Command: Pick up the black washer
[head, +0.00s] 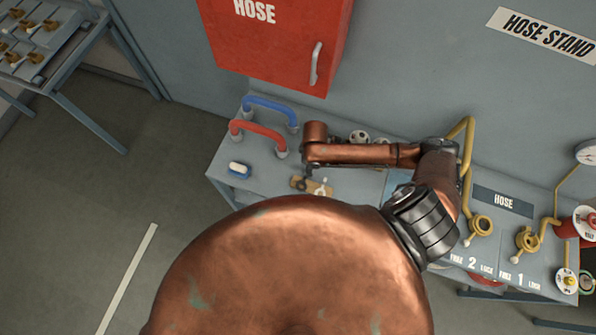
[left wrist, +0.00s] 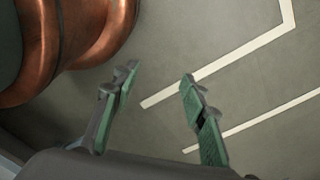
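I cannot make out a black washer in either view. A small brown board (head: 299,184) with a pale tool-like piece (head: 320,188) on it lies on the grey bench. My right arm reaches over the bench, and its copper end is above this board. My right gripper (head: 311,172) shows only as a small dark bit under that end, mostly hidden, so its state is unclear. My left gripper (left wrist: 158,95) shows in the left wrist view, with its green-padded fingers wide apart and nothing between them, above the floor.
A red hose cabinet (head: 275,45) hangs above. A rack (head: 60,50) stands at left; floor between is clear.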

